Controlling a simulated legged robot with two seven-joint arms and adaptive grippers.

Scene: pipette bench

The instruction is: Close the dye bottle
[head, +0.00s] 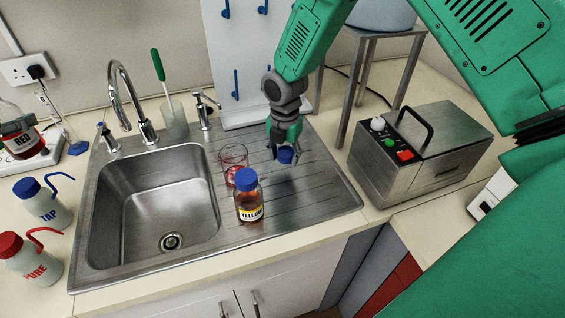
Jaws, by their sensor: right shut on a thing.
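My right gripper (284,146) is above the ribbed drainboard, to the right of the sink. It is shut on a blue cap (286,155). A brown bottle labelled YELLOW (249,207) stands upright on the drainboard, left of and nearer than the gripper, with a blue cap on its top. A bottle labelled RED (20,142), holding dark red liquid, is at the far left, cut by the picture's edge. No cap shows on its visible part. My left gripper is not in view.
A glass beaker (233,160) with some red stands behind the YELLOW bottle. The steel sink (150,205) is empty. TAP (45,208) and PURE (28,262) wash bottles stand at left. A metal box device (430,155) and a stool (347,95) are at right.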

